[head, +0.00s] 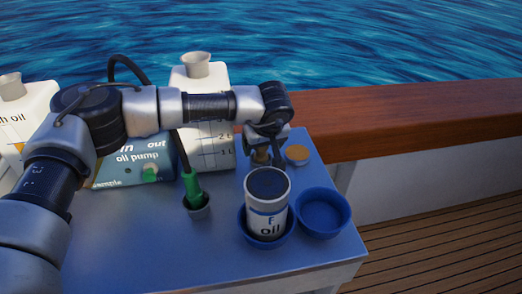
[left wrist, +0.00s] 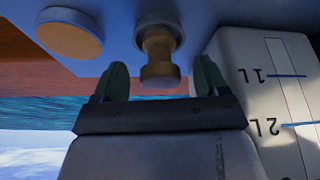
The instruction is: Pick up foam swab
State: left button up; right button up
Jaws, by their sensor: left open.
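A small tan, spool-shaped piece (left wrist: 158,62), which looks like the foam swab, stands at a round pale holder (left wrist: 158,22) on the blue tabletop. In the left wrist view it lies between the two dark green fingers of my left gripper (left wrist: 161,78), with a gap on each side. In the head view my left gripper (head: 262,142) hangs over the table's back right part, open. The tan piece (head: 261,156) shows there only in part, below the fingers and behind the oil filter. My right gripper is out of view.
A white oil filter (head: 267,222) stands in a blue bowl (head: 245,234), beside an empty blue bowl (head: 323,213). A tan disc (head: 298,154) is right of the gripper. A measuring jug (head: 220,140), an oil pump box (head: 130,170) and a green nozzle (head: 191,187) stand left.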

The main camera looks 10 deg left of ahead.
pick_arm(q)
jog(key=x, duration=0.2)
jog(key=shift+w+f, duration=0.1)
jog(key=shift+f, duration=0.25)
jog(key=shift+r, duration=0.1)
jog(key=c, duration=1)
jog(key=shift+r, duration=0.1)
notch_tip(320, 180, up, 4)
jog(key=shift+f, duration=0.1)
jog(key=d+r, duration=0.2)
jog(key=d, duration=0.1)
jog(key=s+d+r, duration=0.1)
jog(key=d+r, duration=0.1)
jog(key=d, duration=0.2)
jog(key=s+d+r, duration=0.1)
jog(key=d+r, duration=0.2)
jog(key=d, duration=0.1)
jog(key=shift+d, duration=0.2)
